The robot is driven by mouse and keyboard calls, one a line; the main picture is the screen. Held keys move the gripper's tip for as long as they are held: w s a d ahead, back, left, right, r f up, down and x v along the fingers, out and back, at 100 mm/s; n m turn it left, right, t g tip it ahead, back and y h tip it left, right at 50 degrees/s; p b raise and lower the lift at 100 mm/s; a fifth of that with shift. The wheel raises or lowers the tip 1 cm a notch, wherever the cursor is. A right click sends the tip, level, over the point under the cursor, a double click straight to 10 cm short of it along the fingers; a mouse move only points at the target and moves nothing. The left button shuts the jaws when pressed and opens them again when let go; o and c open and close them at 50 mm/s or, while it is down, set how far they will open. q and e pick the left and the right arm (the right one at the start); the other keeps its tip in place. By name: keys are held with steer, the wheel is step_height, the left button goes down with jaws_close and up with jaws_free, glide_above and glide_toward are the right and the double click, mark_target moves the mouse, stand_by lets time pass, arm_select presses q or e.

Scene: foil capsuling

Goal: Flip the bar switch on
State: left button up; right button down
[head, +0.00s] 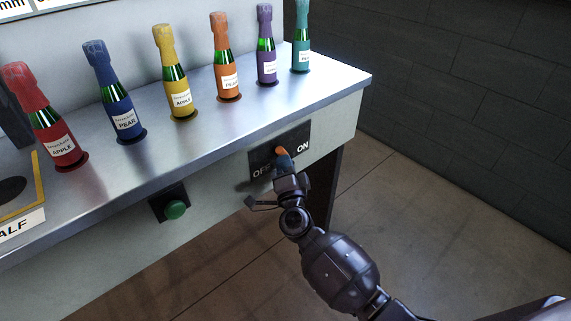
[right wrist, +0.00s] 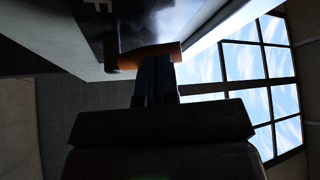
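The bar switch is an orange bar (head: 282,150) on a dark plate (head: 262,154) on the bench's front face. "OFF" is printed at the plate's left and "ON" at its right. My right gripper (head: 284,162) is at the bar, its fingertips against or just in front of it. In the right wrist view the orange bar (right wrist: 148,55) lies across the tips of the bluish fingers (right wrist: 156,72), which are close together. The gripper partly hides the bar and the "OFF" label. I cannot tell which way the bar is tilted. My left gripper is not in view.
A green push button (head: 175,210) sits left of the switch on the same face. Several foil-topped bottles, such as the orange one (head: 226,70), stand on the metal bench top (head: 215,115). The floor (head: 385,190) right of the bench is clear.

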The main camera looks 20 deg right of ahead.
arm_select(q)
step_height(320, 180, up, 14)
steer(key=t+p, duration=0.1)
steer(key=p, duration=1.2)
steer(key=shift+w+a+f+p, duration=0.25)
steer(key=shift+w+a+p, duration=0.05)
steer(key=shift+p, duration=0.05)
arm_select(e)
steer(key=d+m+g, duration=0.1)
steer(key=m, duration=0.1)
steer(key=w+d+r+m+g, duration=0.1)
steer(key=d+m+g, duration=0.1)
steer(key=m, duration=0.1)
steer(key=d+r+m+g, duration=0.1)
steer(key=m+g, duration=0.1)
steer(key=m, duration=0.1)
steer(key=shift+w+d+y, duration=0.15)
steer(key=shift+w+y, duration=0.1)
steer(key=shift+y, duration=0.15)
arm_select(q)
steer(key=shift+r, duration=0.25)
arm_select(e)
steer(key=shift+w+d, duration=0.1)
steer(key=shift+d, duration=0.05)
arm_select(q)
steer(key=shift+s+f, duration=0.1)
